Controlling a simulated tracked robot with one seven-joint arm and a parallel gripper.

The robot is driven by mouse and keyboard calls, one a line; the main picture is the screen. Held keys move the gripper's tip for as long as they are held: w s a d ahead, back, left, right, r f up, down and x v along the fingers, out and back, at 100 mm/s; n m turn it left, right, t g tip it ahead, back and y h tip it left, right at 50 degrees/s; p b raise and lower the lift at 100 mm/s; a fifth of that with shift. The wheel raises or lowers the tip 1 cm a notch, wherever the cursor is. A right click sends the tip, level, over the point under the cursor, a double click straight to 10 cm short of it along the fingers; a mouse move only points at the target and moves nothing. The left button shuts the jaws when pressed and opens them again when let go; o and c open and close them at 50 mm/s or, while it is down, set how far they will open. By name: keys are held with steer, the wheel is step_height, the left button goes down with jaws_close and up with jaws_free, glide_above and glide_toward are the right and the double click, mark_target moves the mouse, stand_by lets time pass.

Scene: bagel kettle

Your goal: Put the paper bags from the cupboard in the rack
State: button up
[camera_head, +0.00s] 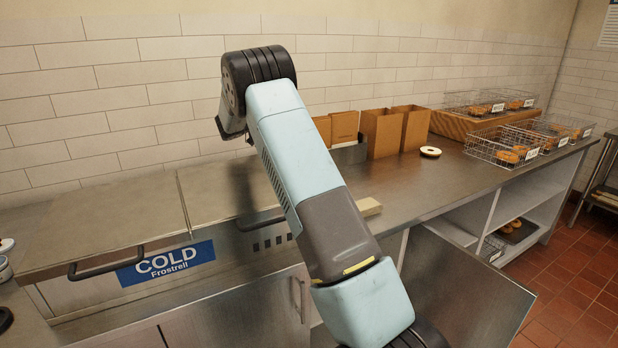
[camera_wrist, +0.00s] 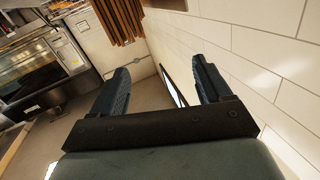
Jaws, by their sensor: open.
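Two brown paper bags (camera_head: 381,131) (camera_head: 412,126) stand upright on the counter against the tiled wall. Left of them, more brown paper pieces (camera_head: 343,127) stand in a low grey metal holder (camera_head: 350,155), which looks like the rack; my arm partly hides it. A cupboard door (camera_head: 465,285) hangs open below the counter; my arm hides much of the cupboard's inside, and no bags show there. My gripper (camera_wrist: 161,66) is open and empty in the wrist view, beside the tiled wall. It cannot be made out in the head view.
A steel cold unit labelled COLD (camera_head: 165,264) fills the left. Wire baskets (camera_head: 503,145) with bagels stand at the counter's right, and a bagel (camera_head: 430,151) lies alone. A pale block (camera_head: 368,207) sits near the front edge. The middle right counter is clear.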

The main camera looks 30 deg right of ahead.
steer(key=s+a+r+n+t+y, duration=0.2)
steer(key=a+r+n+t+y, duration=0.15)
steer(key=r, duration=0.45)
steer(key=s+a+r+n+t+y, duration=0.25)
steer(key=r+t+y, duration=0.2)
steer(key=r, duration=0.25)
steer(key=s+a+r+n+t+y, duration=0.1)
steer(key=s+a+r+n+y, duration=0.2)
steer(key=s, duration=0.4)
steer(key=s+a+r+n+y, duration=0.1)
steer(key=s+a+n+y, duration=0.2)
steer(key=s+a+y, duration=0.35)
steer(key=s+f+n+g, duration=0.1)
steer(key=s+f+g, duration=0.2)
steer(key=s, duration=1.1)
steer(key=s+a+f+n+g, duration=0.1)
steer(key=s+f+g, duration=0.2)
steer(key=s+f, duration=0.4)
steer(key=s+f+n+g, duration=0.1)
steer(key=s+f+g, duration=0.2)
steer(key=s, duration=1.8)
step_height(320, 180, down, 3)
steer(key=shift+s+a+r+n, duration=0.1)
steer(key=shift+s+a+n, duration=0.1)
steer(key=shift+s+n, duration=0.15)
steer(key=shift+w+h, duration=0.1)
steer(key=shift+h, duration=0.15)
steer(key=shift+c, duration=0.4)
